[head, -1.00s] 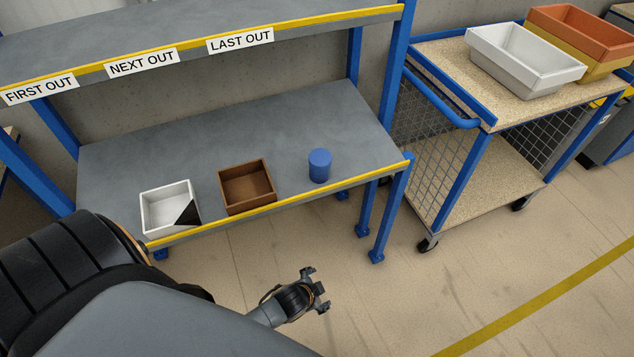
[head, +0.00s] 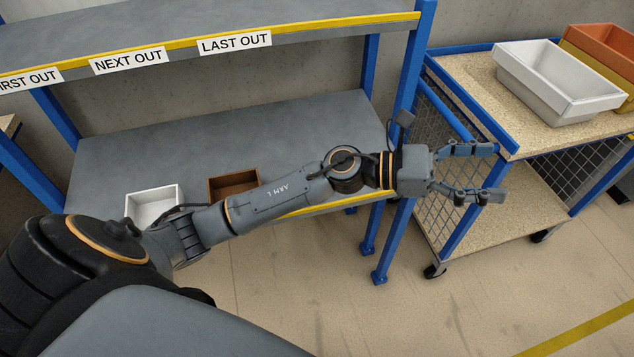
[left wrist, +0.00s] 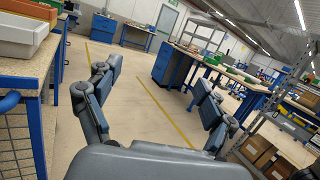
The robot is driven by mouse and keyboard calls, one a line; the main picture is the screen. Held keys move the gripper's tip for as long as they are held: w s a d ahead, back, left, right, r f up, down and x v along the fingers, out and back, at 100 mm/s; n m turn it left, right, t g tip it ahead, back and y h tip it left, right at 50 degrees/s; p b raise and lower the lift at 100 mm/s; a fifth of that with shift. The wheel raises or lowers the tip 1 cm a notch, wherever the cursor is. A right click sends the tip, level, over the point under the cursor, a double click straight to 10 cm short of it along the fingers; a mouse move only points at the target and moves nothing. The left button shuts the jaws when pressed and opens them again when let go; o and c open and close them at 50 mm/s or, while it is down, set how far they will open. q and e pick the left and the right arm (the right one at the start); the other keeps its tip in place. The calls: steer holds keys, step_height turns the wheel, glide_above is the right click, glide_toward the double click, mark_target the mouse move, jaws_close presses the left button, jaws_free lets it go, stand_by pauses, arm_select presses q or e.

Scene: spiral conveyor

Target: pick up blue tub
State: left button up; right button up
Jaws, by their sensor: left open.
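The blue tub does not show now; my left arm crosses the spot on the lower shelf where it stood in the earlier head view. My left gripper (head: 482,172) is open and empty, stretched out to the right past the shelf's right post, in front of the cart. Its two fingers (left wrist: 155,90) also show spread apart in the left wrist view, with only the room's floor between them. My right gripper is not in view.
The lower grey shelf (head: 290,125) has a yellow front edge. A white box (head: 152,194) and a brown box (head: 232,182) sit on it, partly behind my arm. A cart (head: 478,100) at the right carries a white crate (head: 555,98) and an orange crate (head: 603,52).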

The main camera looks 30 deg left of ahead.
arm_select(q)
steer(key=a+f+m+g+y, duration=0.75)
steer(key=f+m, duration=0.25)
steer(key=m, duration=0.4)
steer(key=w+a+m+y, duration=0.1)
steer(key=a+m+y, duration=0.4)
steer(key=a+y, duration=1.3)
steer(key=a+f+h, duration=0.4)
steer(key=f, duration=0.1)
steer(key=a+f+h, duration=0.2)
steer(key=f, duration=0.1)
steer(key=shift+w+g, duration=0.1)
steer(key=shift+g, duration=0.15)
steer(key=shift+w+a+f+p, duration=0.15)
steer(key=shift+f+p, duration=0.2)
steer(key=shift+f, duration=1.15)
steer(key=shift+w+a+f+p, duration=0.1)
steer(key=shift+f+p, duration=0.2)
steer(key=shift+f, duration=1.2)
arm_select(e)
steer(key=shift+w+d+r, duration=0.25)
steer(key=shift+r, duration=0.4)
arm_select(q)
steer(key=shift+c, duration=0.4)
